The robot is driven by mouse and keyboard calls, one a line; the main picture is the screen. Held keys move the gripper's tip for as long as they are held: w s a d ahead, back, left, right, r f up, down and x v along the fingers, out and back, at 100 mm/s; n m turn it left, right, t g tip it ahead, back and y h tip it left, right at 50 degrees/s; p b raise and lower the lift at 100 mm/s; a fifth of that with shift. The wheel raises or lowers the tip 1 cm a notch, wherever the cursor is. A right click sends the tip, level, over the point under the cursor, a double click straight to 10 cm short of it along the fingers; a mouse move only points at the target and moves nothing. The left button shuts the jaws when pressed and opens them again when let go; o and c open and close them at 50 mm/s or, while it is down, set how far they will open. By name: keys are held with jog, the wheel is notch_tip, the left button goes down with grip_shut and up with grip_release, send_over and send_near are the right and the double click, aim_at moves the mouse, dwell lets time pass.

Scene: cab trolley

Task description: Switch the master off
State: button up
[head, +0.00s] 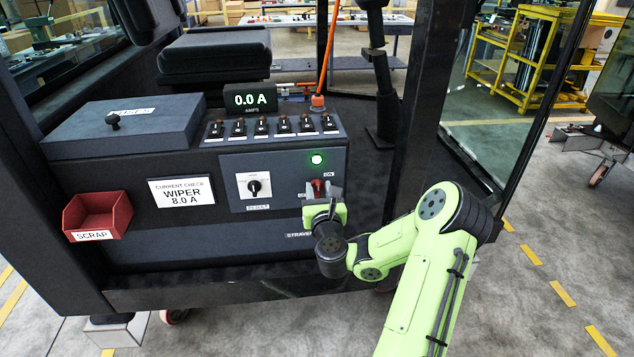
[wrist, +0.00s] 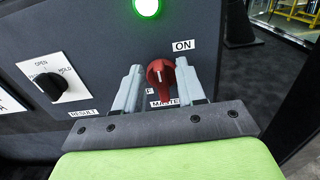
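The red master knob (wrist: 160,76) is on the dark panel, between an ON label (wrist: 183,45) at upper right and a mostly hidden label at lower left ending in F. The MASTER label (wrist: 163,103) below is partly covered. The knob's pale mark points roughly upward. In the head view the knob (head: 318,186) shows just above my gripper (head: 325,203). In the wrist view my gripper (wrist: 158,68) is open, with one finger on each side of the knob and narrow gaps seeming to remain. The green lamp (head: 316,160) above is lit.
A black RESULT selector (head: 254,186) sits left of the knob. Above are a row of black switches (head: 262,128) and a display (head: 250,98) reading 0.0 A. A red scrap bin (head: 97,214) hangs at left. A dark cab post (head: 425,110) stands close on the right.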

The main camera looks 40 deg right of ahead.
jog(key=shift+s+a+r, duration=0.1)
jog(key=shift+r, duration=0.05)
grip_shut()
dwell(0.4)
jog(key=n, duration=0.4)
jog(key=shift+w+a+n, duration=0.25)
jog(key=shift+a+n, duration=0.05)
jog(key=shift+w+a+f+n+b, duration=0.15)
jog(key=shift+f+n, duration=0.25)
jog(key=shift+n, duration=1.8)
jog(key=shift+w+a+f+n+b, duration=0.1)
jog(key=shift+a+f+n+b, duration=0.2)
jog(key=shift+n, duration=1.9)
jog(key=shift+w+a+f+n, duration=0.1)
jog(key=shift+f+n, duration=0.35)
jog(key=shift+n, duration=1.75)
grip_release()
